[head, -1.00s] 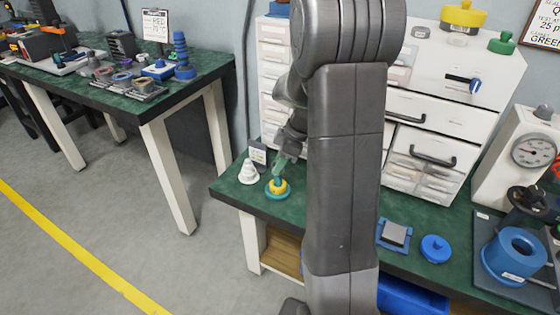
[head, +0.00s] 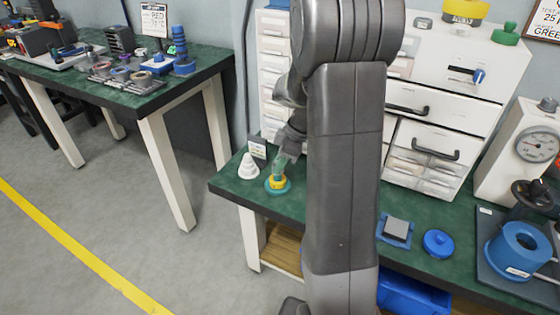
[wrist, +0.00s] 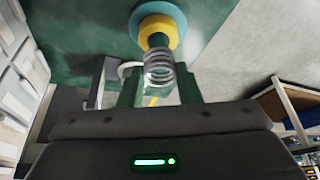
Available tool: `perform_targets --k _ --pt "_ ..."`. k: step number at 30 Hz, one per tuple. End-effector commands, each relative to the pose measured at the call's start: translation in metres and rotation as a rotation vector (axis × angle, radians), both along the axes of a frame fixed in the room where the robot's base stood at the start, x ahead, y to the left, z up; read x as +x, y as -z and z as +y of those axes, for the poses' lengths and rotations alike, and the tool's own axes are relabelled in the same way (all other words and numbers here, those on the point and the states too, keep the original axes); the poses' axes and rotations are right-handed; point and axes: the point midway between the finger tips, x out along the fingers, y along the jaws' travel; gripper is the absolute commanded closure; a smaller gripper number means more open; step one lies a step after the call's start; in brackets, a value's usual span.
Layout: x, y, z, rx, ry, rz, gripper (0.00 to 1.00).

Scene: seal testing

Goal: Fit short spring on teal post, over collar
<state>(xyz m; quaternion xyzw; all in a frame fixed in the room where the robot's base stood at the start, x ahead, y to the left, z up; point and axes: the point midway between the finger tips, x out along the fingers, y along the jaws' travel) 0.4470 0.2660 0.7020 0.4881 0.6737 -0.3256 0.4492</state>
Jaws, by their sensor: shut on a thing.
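The teal post stands on a round teal base (head: 277,187) near the left end of the green bench. A yellow collar (head: 277,182) sits low around it; the collar also shows in the wrist view (wrist: 158,33). The post (wrist: 157,41) rises through it. My gripper (head: 283,163) is above the post, its green fingers pointing down. In the wrist view it is shut on the short spring (wrist: 159,68), a pale wire coil between the fingers. The spring's far end overlaps the post's tip in that view; I cannot tell whether it is around the post or just above it.
A white stepped cone (head: 247,168) stands close left of the post, with a small sign (head: 258,148) behind. A white drawer cabinet (head: 440,105) stands at the back. A grey block on a blue plate (head: 397,229) and a blue lid (head: 438,243) lie to the right.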

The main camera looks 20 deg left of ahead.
Motion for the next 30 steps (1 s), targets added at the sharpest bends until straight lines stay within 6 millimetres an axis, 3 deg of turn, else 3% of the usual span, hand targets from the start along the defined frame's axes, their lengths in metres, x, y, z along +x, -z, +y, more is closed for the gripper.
perform_targets --k 19,20,23,24,30 --pt "0.0001 0.0086 0.0 0.0 0.0 0.0 0.92" --pt "0.0001 0.0086 0.0 0.0 0.0 0.0 0.68" --pt "0.0001 0.0085 0.0001 0.0 0.0 0.0 0.48" --pt "0.0001 0.0085 0.0001 0.0 0.0 0.0 0.44" --pt "0.0 0.0087 0.0 0.0 0.0 0.0 0.44"
